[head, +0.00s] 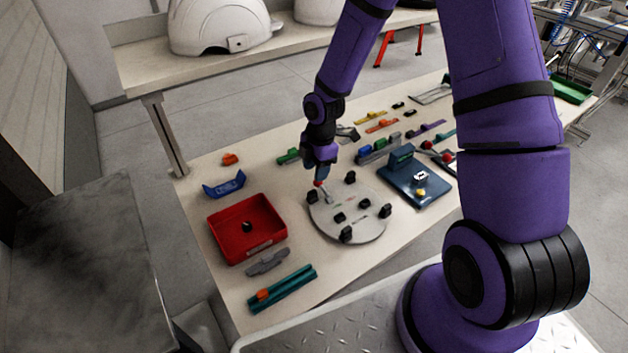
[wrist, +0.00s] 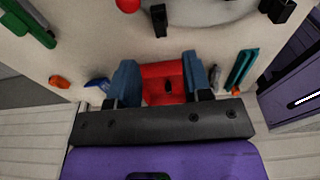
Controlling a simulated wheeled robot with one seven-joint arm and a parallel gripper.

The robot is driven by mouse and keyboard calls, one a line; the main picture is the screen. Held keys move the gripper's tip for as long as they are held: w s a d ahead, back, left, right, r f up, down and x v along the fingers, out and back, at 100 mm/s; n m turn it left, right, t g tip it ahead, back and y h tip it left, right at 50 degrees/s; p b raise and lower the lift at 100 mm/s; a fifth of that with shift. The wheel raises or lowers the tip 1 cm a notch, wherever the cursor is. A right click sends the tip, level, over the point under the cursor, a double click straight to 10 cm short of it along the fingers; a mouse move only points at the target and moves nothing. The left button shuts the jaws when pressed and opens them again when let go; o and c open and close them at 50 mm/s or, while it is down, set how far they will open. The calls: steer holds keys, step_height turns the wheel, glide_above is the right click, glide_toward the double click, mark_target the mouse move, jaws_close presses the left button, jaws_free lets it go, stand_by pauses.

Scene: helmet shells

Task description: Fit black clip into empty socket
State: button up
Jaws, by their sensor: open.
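A small black clip (head: 247,227) lies inside the red tray (head: 221,241) on the left of the table. It also shows as a dark spot in the wrist view (wrist: 168,88). The round grey plate (head: 345,228) carries several black clips, some at its rim and some near its middle. I cannot make out which place on it is an empty socket. My gripper (head: 321,177) hangs over the far left edge of the plate, apart from the clip. Its blue fingers (wrist: 159,65) are spread with nothing between them; the red tray shows beyond them in the wrist view.
A blue bracket (head: 223,185), grey part (head: 268,262) and teal rail (head: 282,288) lie around the tray. A dark blue fixture (head: 417,178) stands right of the plate. Bare tabletop separates tray and plate.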

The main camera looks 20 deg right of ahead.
steer(key=shift+d+r, duration=0.15)
steer(key=shift+r, duration=1.05)
steer(key=s+d+r+m+t+h, duration=0.1)
steer(key=s+d+r+m, duration=0.3)
steer(key=r, duration=0.7)
steer(key=s+r+m+t+h, duration=0.1)
steer(key=s+r+m, duration=0.3)
steer(key=r, duration=0.7)
steer(key=s+d+r+m+t, duration=0.1)
steer(key=s+r+m+t, duration=0.2)
steer(key=s+r+m, duration=0.9)
steer(key=s+r, duration=0.1)
steer(key=s, duration=0.4)
steer(key=shift+d+y, duration=0.25)
steer(key=shift+y, duration=0.05)
